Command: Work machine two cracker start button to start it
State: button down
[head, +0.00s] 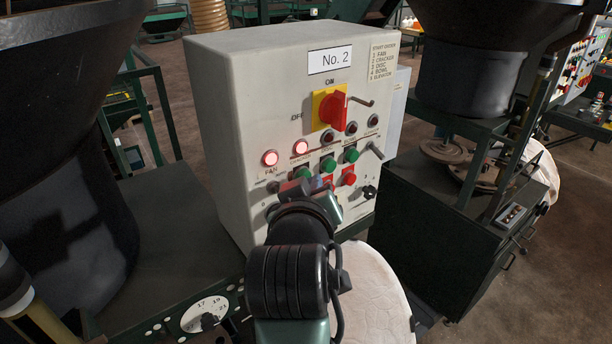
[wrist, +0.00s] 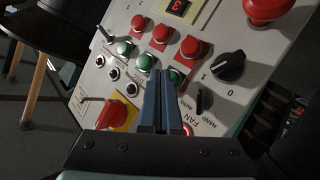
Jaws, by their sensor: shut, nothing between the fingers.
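The No. 2 machine panel (head: 240,110) is a light box facing me. Its FAN lamp (head: 270,158) and CRACKER lamp (head: 301,147) glow red. Below the CRACKER lamp is a green button (head: 303,172), partly hidden by my arm; it also shows in the wrist view (wrist: 177,76), just right of my fingertips. My gripper (head: 319,184) is shut and empty, its blue fingers together (wrist: 161,74) in front of the button rows. I cannot tell whether the fingertips touch the panel. The red main switch (head: 333,110) on its yellow plate points toward ON.
Two more green buttons (head: 328,164) (head: 350,154) lie to the right, with red buttons (head: 348,178) below. The other lamps look dark. In the wrist view, a black knob (wrist: 228,67) and a large red knob (wrist: 270,8) are close by. Dark machines stand on both sides.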

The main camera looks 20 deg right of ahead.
jog(key=shift+s+d, duration=0.2)
jog(key=shift+s, duration=0.3)
jog(key=s, duration=0.1)
jog(key=s+d, duration=0.1)
jog(key=s, duration=0.1)
jog(key=s+p, duration=0.1)
jog(key=shift+s+d, duration=0.3)
jog(key=shift+d, duration=0.05)
dwell(0.5)
jog(key=s+a+r+t+y+b, duration=0.15)
jog(key=a+r+t+b, duration=0.55)
jog(key=r, duration=0.8)
jog(key=s+a+r+t+y+b, duration=0.1)
jog(key=s+a+r+t+y, duration=0.3)
jog(key=s+a+r+t, duration=0.3)
notch_tip(320, 180, up, 4)
jog(key=shift+s+a+f+m, duration=0.2)
jog(key=shift+s+a+m, duration=0.2)
jog(key=shift+s+a, duration=0.55)
